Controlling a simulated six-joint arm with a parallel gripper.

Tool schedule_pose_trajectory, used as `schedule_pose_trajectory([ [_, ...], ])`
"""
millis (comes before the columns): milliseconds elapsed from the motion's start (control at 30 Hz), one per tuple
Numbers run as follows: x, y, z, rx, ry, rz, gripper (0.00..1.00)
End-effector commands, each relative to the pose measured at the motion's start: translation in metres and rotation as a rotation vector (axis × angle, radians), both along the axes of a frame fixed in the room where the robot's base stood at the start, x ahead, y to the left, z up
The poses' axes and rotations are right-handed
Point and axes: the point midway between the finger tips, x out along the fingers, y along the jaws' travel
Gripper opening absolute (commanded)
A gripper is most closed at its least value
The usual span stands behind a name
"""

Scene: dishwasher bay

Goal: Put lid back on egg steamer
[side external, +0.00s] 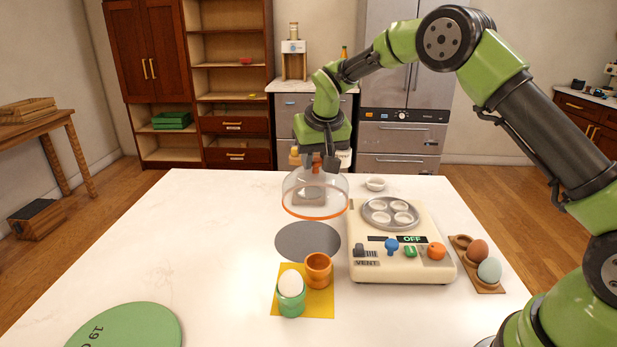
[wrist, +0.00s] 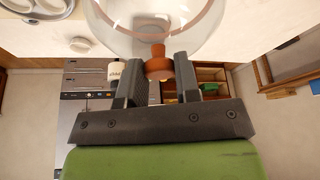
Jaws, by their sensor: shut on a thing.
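The lid (side external: 300,193) is a clear dome with an orange rim and an orange knob. My gripper (side external: 316,163) is shut on the knob and holds the lid above the table, left of the steamer. In the wrist view, the knob (wrist: 159,65) sits between my two fingers (wrist: 158,82), with the clear dome beyond it. The egg steamer (side external: 402,262) is a cream box with a round metal egg tray (side external: 391,213) on top, uncovered. Its front has several coloured controls, a VENT label and a display reading OFF.
A grey round mat (side external: 307,241) lies just below the lid. A yellow mat (side external: 323,306) bears a green cup (side external: 292,303) with a white egg and an orange cup (side external: 318,270). A wooden egg holder (side external: 487,286) stands right of the steamer. A small white dish (side external: 375,184) is behind it.

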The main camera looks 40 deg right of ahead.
Motion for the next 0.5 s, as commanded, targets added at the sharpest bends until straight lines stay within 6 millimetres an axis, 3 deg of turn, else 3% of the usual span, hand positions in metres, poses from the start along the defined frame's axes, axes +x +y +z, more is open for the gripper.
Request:
schedule_pose_trajectory([
  [300,-0.061,-0.105,0.023,0.002,0.000,-0.166,0.00],
  [500,-0.093,-0.138,0.029,0.001,-0.001,-0.230,0.00],
])
